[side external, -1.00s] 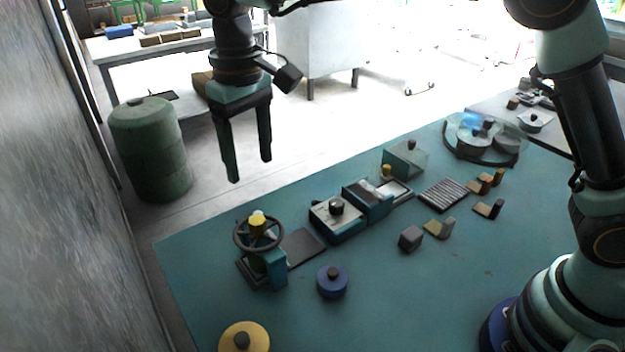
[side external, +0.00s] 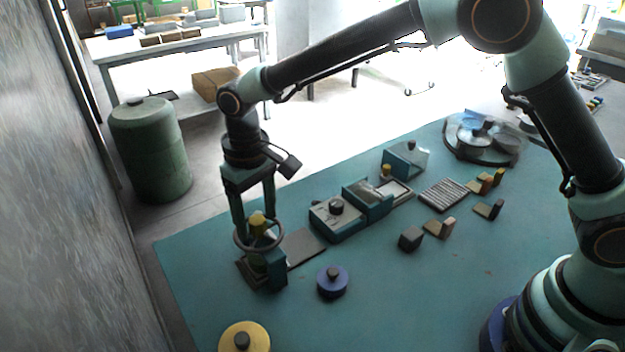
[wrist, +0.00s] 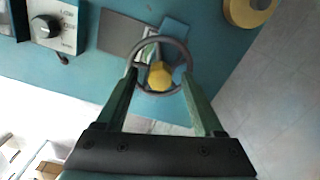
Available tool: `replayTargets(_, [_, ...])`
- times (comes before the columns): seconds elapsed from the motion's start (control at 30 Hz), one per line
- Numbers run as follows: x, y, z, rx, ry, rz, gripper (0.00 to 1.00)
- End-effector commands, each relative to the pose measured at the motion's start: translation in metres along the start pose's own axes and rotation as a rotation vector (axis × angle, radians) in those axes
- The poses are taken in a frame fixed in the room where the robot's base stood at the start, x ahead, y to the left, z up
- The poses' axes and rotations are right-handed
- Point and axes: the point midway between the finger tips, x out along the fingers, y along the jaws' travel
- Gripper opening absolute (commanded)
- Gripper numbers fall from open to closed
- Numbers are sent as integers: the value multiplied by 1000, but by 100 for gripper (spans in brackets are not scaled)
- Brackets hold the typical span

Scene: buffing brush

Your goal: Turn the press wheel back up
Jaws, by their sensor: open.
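The press wheel (side external: 238,240) is a dark ring on top of a teal press (side external: 277,270) at the left end of the bench. It also shows in the wrist view (wrist: 163,38). A yellow knob (side external: 257,219) stands up from the wheel and also shows in the wrist view (wrist: 160,76). My gripper (side external: 255,212) points down just above the wheel, with its fingers apart on either side of the knob. In the wrist view my gripper (wrist: 162,72) is open with the yellow knob between the fingertips; I cannot tell whether they touch it.
A dark plate (side external: 303,246) lies beside the press. A blue round weight (side external: 333,283) and a yellow one (side external: 244,338) are in front of it. A box with a black knob (side external: 336,218) stands to the right. A green drum (side external: 150,150) stands off the bench.

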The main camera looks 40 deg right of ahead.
Motion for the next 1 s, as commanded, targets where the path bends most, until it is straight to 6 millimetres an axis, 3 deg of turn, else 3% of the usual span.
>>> replayTargets(0.23, [1, 0, 0, 0, 0, 0, 69])
replayTargets(0.4, [0, 0, 0, 0, 0, 0, 4])
replayTargets(0.43, [0, 0, 0, 0, 0, 0, 0])
replayTargets(0.77, [0, 0, 0, -35, 0, 0, 0])
replayTargets(1.0, [0, 0, 0, -168, 0, 0, 0])
